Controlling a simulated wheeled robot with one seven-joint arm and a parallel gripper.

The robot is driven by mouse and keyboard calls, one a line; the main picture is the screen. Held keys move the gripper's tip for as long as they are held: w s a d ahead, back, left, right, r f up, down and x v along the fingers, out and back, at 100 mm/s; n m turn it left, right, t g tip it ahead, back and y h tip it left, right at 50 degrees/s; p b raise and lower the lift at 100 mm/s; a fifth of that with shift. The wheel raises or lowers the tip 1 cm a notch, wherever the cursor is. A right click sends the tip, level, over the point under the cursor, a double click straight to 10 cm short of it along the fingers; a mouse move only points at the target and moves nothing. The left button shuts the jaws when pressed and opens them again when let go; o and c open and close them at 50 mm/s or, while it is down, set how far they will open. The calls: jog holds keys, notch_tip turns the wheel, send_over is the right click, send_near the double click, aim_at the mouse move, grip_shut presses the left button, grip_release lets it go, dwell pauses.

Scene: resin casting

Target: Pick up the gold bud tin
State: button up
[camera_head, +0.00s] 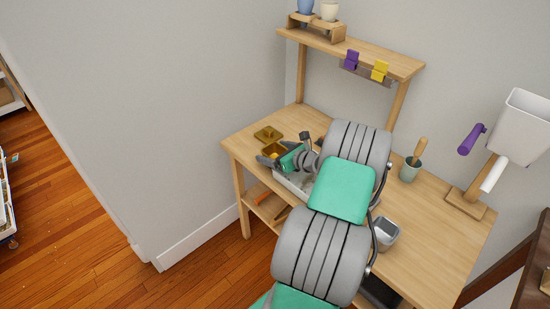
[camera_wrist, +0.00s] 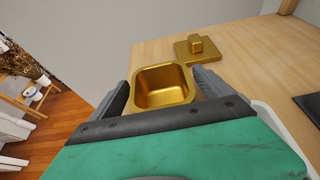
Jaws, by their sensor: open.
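The gold bud tin (camera_wrist: 148,98) is an open square box with rounded corners and an empty-looking inside. In the wrist view it sits between the two dark fingers of my gripper (camera_wrist: 160,92), one on each side. The gripper is open, and I cannot tell whether either finger touches the tin. A gold square lid with a block knob (camera_wrist: 183,53) lies on the table just beyond the tin. In the head view the tin (camera_head: 273,149) is partly hidden by my gripper (camera_head: 270,159), and the lid (camera_head: 267,134) lies behind it.
The wooden table (camera_head: 435,220) has a white tray (camera_head: 292,188) under my arm. A grey container (camera_head: 386,234), a green pot with a wooden handle (camera_head: 410,170) and a white dispenser on a stand (camera_head: 522,125) are to the right. A raised shelf (camera_head: 385,58) stands at the back.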

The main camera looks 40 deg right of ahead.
jog(key=shift+c, duration=0.2)
jog(key=c, duration=1.4)
